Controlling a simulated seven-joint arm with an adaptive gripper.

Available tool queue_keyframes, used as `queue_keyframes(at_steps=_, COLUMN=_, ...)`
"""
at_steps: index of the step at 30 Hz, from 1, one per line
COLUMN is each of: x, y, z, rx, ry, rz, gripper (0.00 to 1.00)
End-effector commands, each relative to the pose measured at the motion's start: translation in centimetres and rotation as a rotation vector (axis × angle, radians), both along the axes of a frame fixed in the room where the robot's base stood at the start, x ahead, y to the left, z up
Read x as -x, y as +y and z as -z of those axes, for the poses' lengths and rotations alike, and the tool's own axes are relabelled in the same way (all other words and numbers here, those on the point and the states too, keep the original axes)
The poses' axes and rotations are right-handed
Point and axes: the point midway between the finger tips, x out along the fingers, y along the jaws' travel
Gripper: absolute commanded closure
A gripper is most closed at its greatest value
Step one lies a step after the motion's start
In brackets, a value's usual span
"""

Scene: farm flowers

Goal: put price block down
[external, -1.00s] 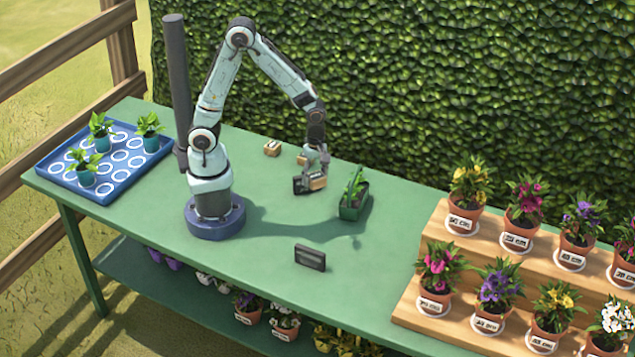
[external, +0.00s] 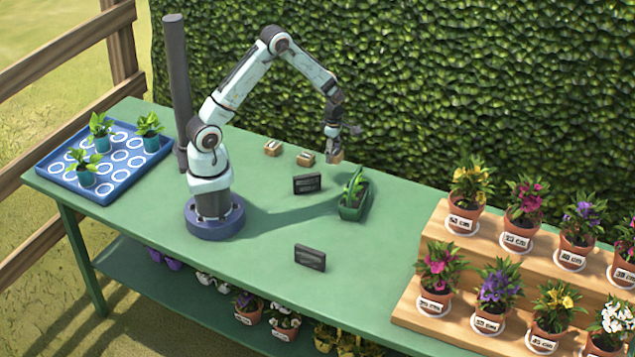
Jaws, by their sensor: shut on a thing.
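My gripper (external: 334,147) is shut on a small tan wooden price block (external: 336,157) and points down. It appears to hold the block above the table, up and behind the green planter box. Two similar price blocks stand on the table to its left: one close by (external: 306,159) and one farther left (external: 272,148). Dark marks show on the block faces, too small to read. A black slatted holder (external: 307,184) stands below and left of my gripper. A second black holder (external: 310,257) stands nearer the front edge.
A green planter box (external: 353,200) with a leafy plant stands just below and right of my gripper. Stepped wooden shelves (external: 405,315) with labelled flower pots fill the right side. A blue tray (external: 62,168) with seedlings sits at the left. The green table (external: 265,215) is clear between the holders.

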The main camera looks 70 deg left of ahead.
Motion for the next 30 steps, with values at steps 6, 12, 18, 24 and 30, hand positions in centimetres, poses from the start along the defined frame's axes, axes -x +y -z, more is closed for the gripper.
queue_keyframes(at_steps=6, x=-1.8, y=0.5, z=2.2, rx=-0.001, ry=-0.001, rz=0.000, gripper=0.78)
queue_keyframes(at_steps=12, x=-2.3, y=0.5, z=5.0, rx=0.000, ry=0.004, rz=0.002, gripper=0.78)
queue_keyframes(at_steps=18, x=-2.4, y=0.6, z=5.9, rx=-0.001, ry=-0.001, rz=0.001, gripper=0.78)
queue_keyframes(at_steps=24, x=-2.3, y=0.6, z=6.0, rx=-0.001, ry=-0.001, rz=0.001, gripper=0.78)
queue_keyframes(at_steps=30, x=-2.3, y=0.6, z=6.2, rx=-0.001, ry=-0.001, rz=0.001, gripper=0.27)
